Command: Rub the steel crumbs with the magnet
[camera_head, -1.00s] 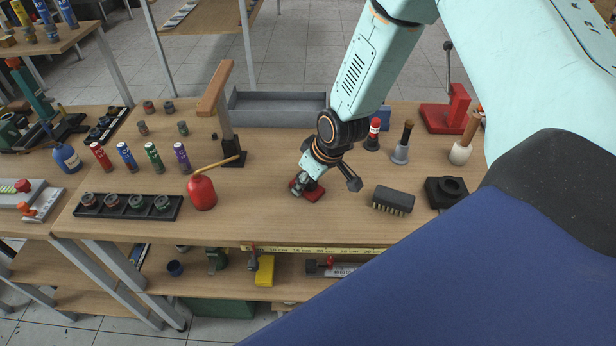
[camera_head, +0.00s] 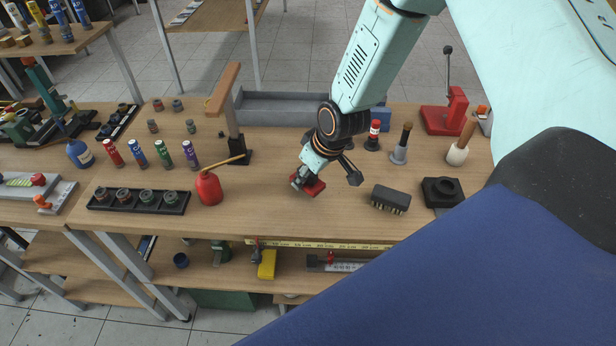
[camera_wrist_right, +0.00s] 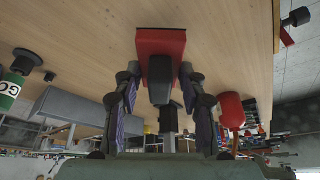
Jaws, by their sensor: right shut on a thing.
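The magnet is a red block (camera_head: 314,187) with a dark handle, low at the middle of the wooden bench. My right gripper (camera_head: 303,178) is over it and partly covers it in the head view. In the right wrist view, the red block (camera_wrist_right: 160,42) sits beyond the fingertips, and its black handle (camera_wrist_right: 160,78) is between the fingers of my right gripper, shut on it. I cannot tell whether the block touches the bench. I cannot make out any steel crumbs; the magnet and gripper hide the surface beneath. My left gripper is not in view.
A red oil can (camera_head: 209,189) and a wooden-topped post (camera_head: 233,125) stand left of the magnet. A black brush-like block (camera_head: 391,198) and a black holder (camera_head: 442,192) lie to the right. A grey tray (camera_head: 280,106) is behind. Bare bench lies in front.

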